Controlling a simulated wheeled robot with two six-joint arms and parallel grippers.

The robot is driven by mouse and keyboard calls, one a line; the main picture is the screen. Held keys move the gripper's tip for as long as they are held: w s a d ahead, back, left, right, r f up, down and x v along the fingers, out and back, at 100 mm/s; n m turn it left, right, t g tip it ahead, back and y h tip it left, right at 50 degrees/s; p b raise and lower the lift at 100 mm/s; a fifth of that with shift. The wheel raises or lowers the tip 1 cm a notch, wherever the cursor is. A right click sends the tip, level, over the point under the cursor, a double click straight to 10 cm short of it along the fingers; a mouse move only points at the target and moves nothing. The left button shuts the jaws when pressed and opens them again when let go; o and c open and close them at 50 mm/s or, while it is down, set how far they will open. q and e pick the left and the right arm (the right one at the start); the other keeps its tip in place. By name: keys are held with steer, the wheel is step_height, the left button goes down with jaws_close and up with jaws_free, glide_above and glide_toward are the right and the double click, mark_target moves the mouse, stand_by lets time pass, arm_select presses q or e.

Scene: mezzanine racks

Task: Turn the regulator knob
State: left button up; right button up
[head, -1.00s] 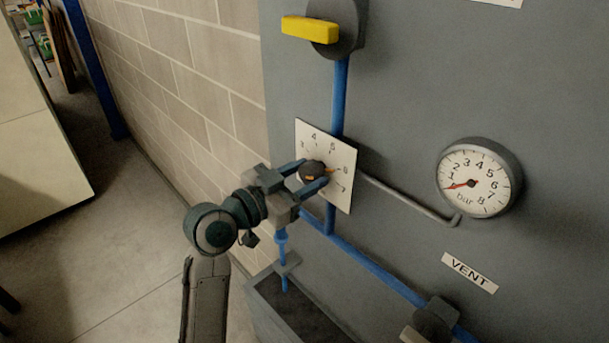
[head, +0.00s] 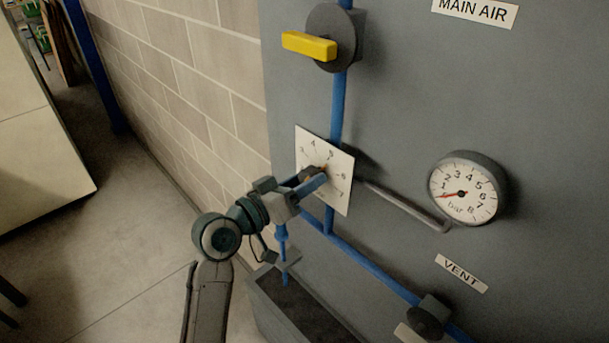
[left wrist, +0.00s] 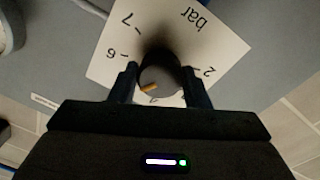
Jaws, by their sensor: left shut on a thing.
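The regulator knob (head: 311,172) is dark and round, on a white square dial plate (head: 339,194) with printed numbers. My left gripper (head: 314,180) is shut on the knob, one finger on each side. In the left wrist view the knob (left wrist: 160,72) sits between the fingertips, with the plate upside down behind it. An orange pointer mark (left wrist: 149,88) shows on the knob; the number it points to is hard to read. The round bar gauge (head: 466,188) has its red needle low, near 1. My right gripper is not in view.
A yellow lever (head: 309,46) is above the dial on the blue pipe (head: 338,108). A thin grey pipe (head: 405,205) runs towards the gauge. A VENT label (head: 461,273) and a dark valve (head: 431,316) are lower right. A grey trough (head: 262,308) stands below; open floor is left.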

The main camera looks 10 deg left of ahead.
arm_select(q)
steer(key=shift+n+p, duration=0.3)
steer(key=shift+n, duration=0.3)
steer(key=o, duration=0.9)
steer(key=shift+o, duration=0.3)
steer(key=shift+a, duration=0.1)
